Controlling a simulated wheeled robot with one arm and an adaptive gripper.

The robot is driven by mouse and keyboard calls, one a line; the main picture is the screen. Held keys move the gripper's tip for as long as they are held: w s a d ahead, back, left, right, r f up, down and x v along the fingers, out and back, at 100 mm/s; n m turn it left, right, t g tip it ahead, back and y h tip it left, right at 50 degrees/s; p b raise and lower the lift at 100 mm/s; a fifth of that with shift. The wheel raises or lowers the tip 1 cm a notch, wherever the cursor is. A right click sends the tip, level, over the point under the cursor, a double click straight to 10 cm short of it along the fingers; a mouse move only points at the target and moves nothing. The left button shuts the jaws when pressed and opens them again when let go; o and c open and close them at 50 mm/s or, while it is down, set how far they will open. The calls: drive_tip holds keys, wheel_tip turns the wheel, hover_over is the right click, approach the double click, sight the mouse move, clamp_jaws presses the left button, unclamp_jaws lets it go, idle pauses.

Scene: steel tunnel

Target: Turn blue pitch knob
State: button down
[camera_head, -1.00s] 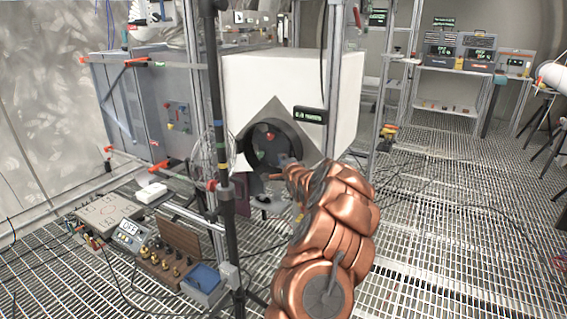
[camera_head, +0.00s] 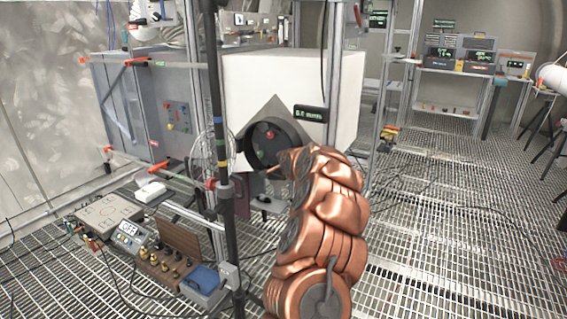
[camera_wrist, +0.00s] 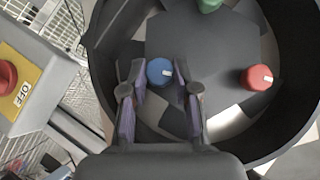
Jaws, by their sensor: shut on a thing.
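The blue knob (camera_wrist: 160,71) is round with a white mark that points to the right in the wrist view. It sits on a dark hexagonal panel (camera_wrist: 215,45) inside a black ring (camera_wrist: 101,35). My gripper (camera_wrist: 161,76) has one finger on each side of the knob and is shut on it. A red knob (camera_wrist: 257,77) is on the right of the panel, and a green knob (camera_wrist: 208,4) is at the top edge. In the head view the black ring (camera_head: 249,150) and the red knob show, while my arm hides the blue knob.
A white box (camera_head: 300,85) stands behind the ring. A black pole (camera_head: 217,130) stands close on the left. Open grated floor (camera_head: 440,220) lies to the right.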

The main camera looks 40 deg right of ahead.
idle(0.4)
drive_tip(key=c, duration=1.1)
unclamp_jaws()
drive_tip(key=shift+c, duration=0.2)
drive_tip(key=shift+a+r, duration=0.1)
drive_tip(key=shift+s+a+r, duration=0.1)
drive_tip(key=shift+s+r, duration=0.1)
drive_tip(key=shift+r, duration=0.15)
drive_tip(key=v, duration=1.1)
drive_tip(key=shift+s+f, duration=0.15)
drive_tip(key=shift+f, duration=0.1)
drive_tip(key=shift+o, duration=0.3)
